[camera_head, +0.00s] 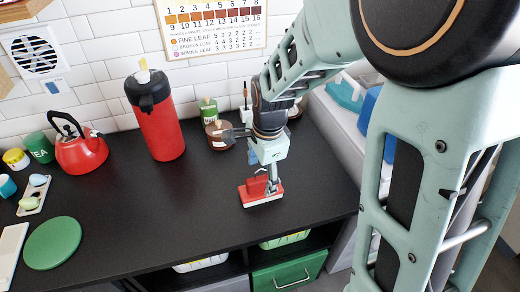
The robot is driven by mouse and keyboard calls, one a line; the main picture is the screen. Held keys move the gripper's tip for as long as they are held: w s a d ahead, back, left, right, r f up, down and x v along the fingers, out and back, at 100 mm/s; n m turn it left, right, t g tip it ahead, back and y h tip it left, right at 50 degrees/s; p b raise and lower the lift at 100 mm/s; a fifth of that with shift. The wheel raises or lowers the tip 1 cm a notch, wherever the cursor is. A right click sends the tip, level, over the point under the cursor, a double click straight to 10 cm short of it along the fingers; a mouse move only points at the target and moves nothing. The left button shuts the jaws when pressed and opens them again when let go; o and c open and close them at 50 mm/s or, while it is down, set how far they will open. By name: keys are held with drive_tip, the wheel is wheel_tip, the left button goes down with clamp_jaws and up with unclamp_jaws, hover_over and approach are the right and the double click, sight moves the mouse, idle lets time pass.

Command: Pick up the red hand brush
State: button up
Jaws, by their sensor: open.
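The red hand brush (262,196) lies on the black counter near its front edge, right of centre in the head view. It has a red body and a pale strip along its bottom. My gripper (270,178) points down from above and its fingers are at the brush's upper part. The fingers are open. The view is too small to tell whether they touch the brush. My wrist and fingers hide part of the brush's top.
A red and black flask (160,122), a red kettle (80,152) and a green disc (53,243) are on the left. A brown jar (219,135) and a small green bottle (207,108) stand behind my gripper. The black counter (170,205) is clear left of the brush.

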sight(258, 182)
drive_tip(key=shift+w+a+f, duration=0.2)
drive_tip(key=shift+f, duration=1.05)
drive_tip(key=shift+w+a+f, duration=0.2)
drive_tip(key=shift+f, duration=1)
drive_tip(key=shift+w+a+f, duration=0.2)
drive_tip(key=shift+f, duration=1.05)
drive_tip(key=shift+c, duration=0.5)
drive_tip(key=shift+s, duration=0.1)
drive_tip(key=c, duration=1.4)
drive_tip(key=shift+r, duration=0.15)
